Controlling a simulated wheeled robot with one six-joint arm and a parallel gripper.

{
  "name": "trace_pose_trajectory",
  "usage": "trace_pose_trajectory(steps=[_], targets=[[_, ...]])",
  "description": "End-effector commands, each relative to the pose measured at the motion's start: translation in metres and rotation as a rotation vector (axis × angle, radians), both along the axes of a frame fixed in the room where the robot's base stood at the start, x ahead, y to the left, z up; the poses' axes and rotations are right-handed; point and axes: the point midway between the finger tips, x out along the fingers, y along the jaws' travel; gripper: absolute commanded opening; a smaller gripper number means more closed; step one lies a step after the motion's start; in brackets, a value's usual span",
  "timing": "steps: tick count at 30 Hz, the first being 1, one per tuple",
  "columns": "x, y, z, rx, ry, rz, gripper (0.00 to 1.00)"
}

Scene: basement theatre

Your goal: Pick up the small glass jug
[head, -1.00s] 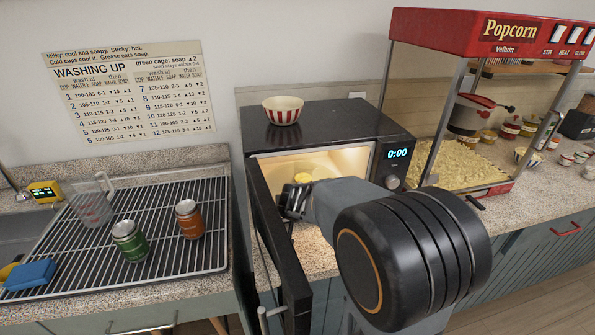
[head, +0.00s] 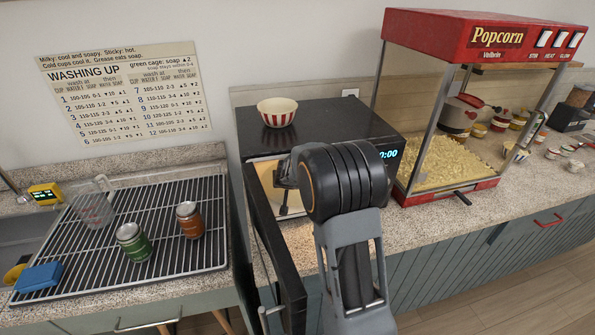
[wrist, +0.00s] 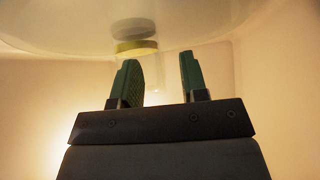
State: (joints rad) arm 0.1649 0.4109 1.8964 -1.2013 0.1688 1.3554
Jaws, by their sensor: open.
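A clear glass jug with red markings (head: 95,205) stands on the wire drying rack at the left in the head view. I cannot tell whether it is the small one. My gripper (head: 284,205) is at the open microwave (head: 352,118), far to the right of that jug and mostly hidden by my arm. In the wrist view my gripper's green fingers (wrist: 160,82) are apart, with nothing between them. Beyond them are a yellowish round thing (wrist: 136,47) and a large clear, glassy curved surface (wrist: 215,35); I cannot tell whether these belong to a jug.
The microwave door (head: 275,250) hangs open towards me, left of my arm. A striped bowl (head: 277,112) sits on top of the microwave. Green (head: 133,243) and orange (head: 189,220) cans stand on the drying rack (head: 215,235). A popcorn machine (head: 465,35) is on the right.

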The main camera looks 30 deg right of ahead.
Motion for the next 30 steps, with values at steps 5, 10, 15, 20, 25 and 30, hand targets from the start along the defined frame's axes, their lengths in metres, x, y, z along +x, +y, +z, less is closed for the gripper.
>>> trace_pose_trajectory(steps=[5, 10, 15, 20, 25, 30], targets=[[0.0061, -0.0024, -0.0086, 0.0, 0.001, 0.001, 0.4], [0.0065, -0.0023, -0.0088, 0.001, 0.0, 0.001, 0.4], [0.0063, -0.0024, -0.0087, 0.001, 0.0, 0.001, 0.3], [0.0063, -0.0024, -0.0086, 0.0, 0.0, 0.0, 0.14], [0.0063, -0.0024, -0.0086, 0.0, 0.0, 0.0, 0.0], [0.0064, -0.0024, -0.0083, 0.001, 0.0, 0.001, 0.0]])
